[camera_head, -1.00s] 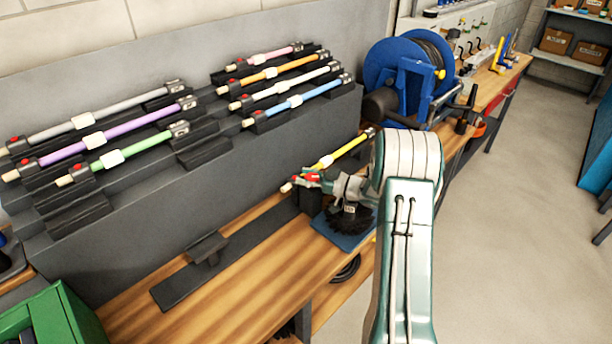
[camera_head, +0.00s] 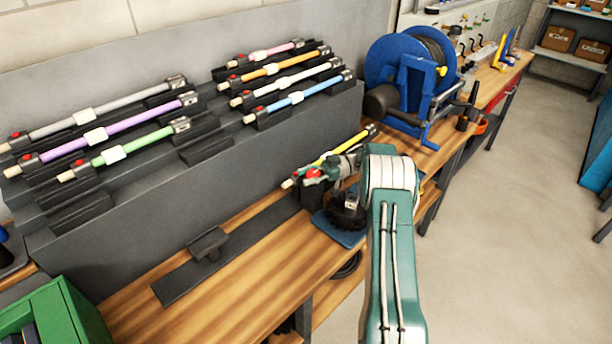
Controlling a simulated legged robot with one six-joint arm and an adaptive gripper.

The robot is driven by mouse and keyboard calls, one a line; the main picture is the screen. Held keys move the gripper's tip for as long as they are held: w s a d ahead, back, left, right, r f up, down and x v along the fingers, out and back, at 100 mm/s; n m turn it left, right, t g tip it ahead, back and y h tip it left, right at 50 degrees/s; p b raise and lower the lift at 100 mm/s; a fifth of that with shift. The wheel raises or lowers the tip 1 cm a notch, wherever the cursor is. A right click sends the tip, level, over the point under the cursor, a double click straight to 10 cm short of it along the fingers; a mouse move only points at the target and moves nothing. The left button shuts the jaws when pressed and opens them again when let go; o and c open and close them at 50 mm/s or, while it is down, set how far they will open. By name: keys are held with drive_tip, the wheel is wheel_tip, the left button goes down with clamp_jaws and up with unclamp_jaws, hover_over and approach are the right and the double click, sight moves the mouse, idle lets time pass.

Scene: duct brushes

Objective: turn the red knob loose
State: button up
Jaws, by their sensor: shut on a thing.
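The red knob (camera_head: 313,174) sits on a dark block at the lower end of the yellow rod (camera_head: 330,154), on the wooden bench. My gripper (camera_head: 322,173) comes in from the right at the knob and is shut on it. The fingertips are small and partly hidden by my wrist, so their exact contact is hard to see. A black round brush (camera_head: 346,217) is just below my gripper, over a blue mat (camera_head: 345,238).
Several coloured rods lie in holders on the grey stepped rack (camera_head: 240,165) behind. A blue hose reel (camera_head: 392,62) stands to the right. A dark strip with a small block (camera_head: 209,243) lies on the bench to the left. A green box (camera_head: 75,310) is at the lower left.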

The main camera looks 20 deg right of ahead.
drive_tip(key=shift+r+g, duration=0.15)
drive_tip(key=shift+g, duration=0.15)
drive_tip(key=o, duration=0.9)
drive_tip(key=shift+d, duration=0.15)
drive_tip(key=shift+t, duration=0.5)
